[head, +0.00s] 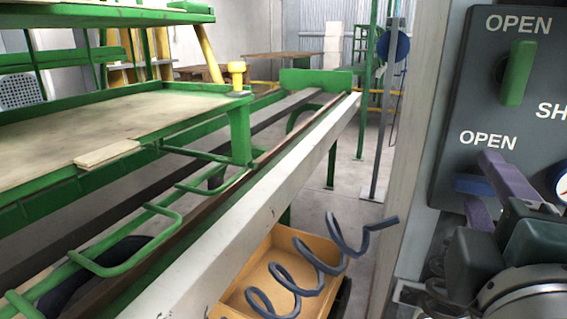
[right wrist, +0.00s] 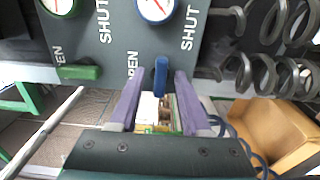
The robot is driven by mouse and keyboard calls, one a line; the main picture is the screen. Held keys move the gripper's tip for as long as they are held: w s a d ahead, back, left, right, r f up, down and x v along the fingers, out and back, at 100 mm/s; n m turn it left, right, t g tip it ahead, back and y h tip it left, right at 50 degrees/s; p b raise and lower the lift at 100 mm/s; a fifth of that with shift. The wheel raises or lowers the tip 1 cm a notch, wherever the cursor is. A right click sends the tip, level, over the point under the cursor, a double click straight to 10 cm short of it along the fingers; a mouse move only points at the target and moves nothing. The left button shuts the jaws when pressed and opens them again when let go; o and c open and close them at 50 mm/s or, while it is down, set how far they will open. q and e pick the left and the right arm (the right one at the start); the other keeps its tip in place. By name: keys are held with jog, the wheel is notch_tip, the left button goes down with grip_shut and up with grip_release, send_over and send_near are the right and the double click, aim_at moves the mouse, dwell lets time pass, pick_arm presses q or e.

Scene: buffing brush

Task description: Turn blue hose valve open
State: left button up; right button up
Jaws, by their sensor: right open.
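The blue valve handle (head: 470,184) sits on the dark panel (head: 480,110), below the lower OPEN label, lying roughly level in the head view. It also shows in the right wrist view (right wrist: 160,77), pointing along my fingers. My right gripper (head: 482,181) is open, with its purple fingers on either side of the blue handle. In the right wrist view the right gripper (right wrist: 159,84) shows gaps between each finger and the handle. The valve body behind the handle is partly hidden. My left gripper is not in view.
A green handle (head: 517,72) stands upright above the blue one on the panel. Gauges, one blue-rimmed (right wrist: 156,8), sit near the SHUT labels. A grey coiled hose (head: 300,272) hangs over an orange-brown bin (head: 262,278). A green-framed workbench (head: 120,115) fills the left.

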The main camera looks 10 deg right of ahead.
jog(key=shift+c, duration=0.4)
grip_shut()
jog(key=n+p, duration=0.3)
jog(key=shift+r, duration=0.2)
jog(key=n+p, duration=0.4)
jog(key=n, duration=0.1)
jog(key=shift+n, duration=0.3)
jog(key=n+p, duration=0.3)
jog(key=n, duration=0.1)
jog(key=shift+f+n+p, duration=0.15)
jog(key=shift+n+p, duration=1.15)
jog(key=shift+n, duration=1.2)
